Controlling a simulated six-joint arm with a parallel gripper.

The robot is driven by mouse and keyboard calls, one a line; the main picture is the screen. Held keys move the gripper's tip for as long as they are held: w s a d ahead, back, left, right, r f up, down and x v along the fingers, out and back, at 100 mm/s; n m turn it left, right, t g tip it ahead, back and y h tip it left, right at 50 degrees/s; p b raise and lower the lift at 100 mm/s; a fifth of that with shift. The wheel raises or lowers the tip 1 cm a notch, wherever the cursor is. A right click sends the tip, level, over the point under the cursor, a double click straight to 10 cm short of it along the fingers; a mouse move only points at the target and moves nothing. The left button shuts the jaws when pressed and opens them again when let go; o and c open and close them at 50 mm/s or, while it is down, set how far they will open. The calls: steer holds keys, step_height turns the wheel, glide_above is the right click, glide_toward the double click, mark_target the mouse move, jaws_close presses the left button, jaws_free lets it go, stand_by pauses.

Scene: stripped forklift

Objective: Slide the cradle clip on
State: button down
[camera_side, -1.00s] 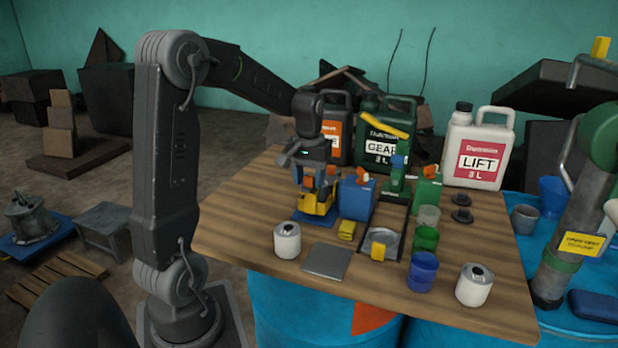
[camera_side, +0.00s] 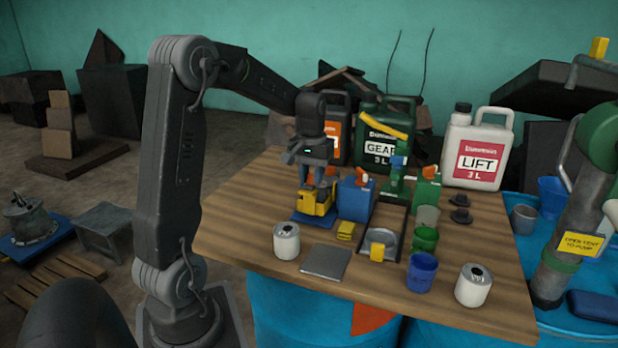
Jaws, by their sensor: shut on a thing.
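My gripper (camera_side: 316,180) points down just above a yellow holder (camera_side: 318,203), which stands on a blue base plate (camera_side: 315,219) at the left of the wooden table. The gripper is shut on a small orange piece (camera_side: 310,181), mostly hidden by the fingers. I cannot tell for sure that this is the cradle clip, nor whether it touches the holder. Similar orange pieces top the blue block (camera_side: 356,201) and the green block (camera_side: 426,192) to the right.
A small yellow block (camera_side: 345,230) lies in front of the holder. A white canister (camera_side: 286,241) and a grey plate (camera_side: 326,261) stand nearer the front edge. Jugs, including the white LIFT jug (camera_side: 478,150), line the back. Cups and a second canister (camera_side: 473,286) are at right.

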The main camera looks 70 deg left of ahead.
mark_target(312, 174)
steer(key=c, duration=0.9)
jaws_free()
steer(key=shift+r, duration=0.15)
step_height(312, 174, up, 14)
steer(key=shift+f, duration=0.2)
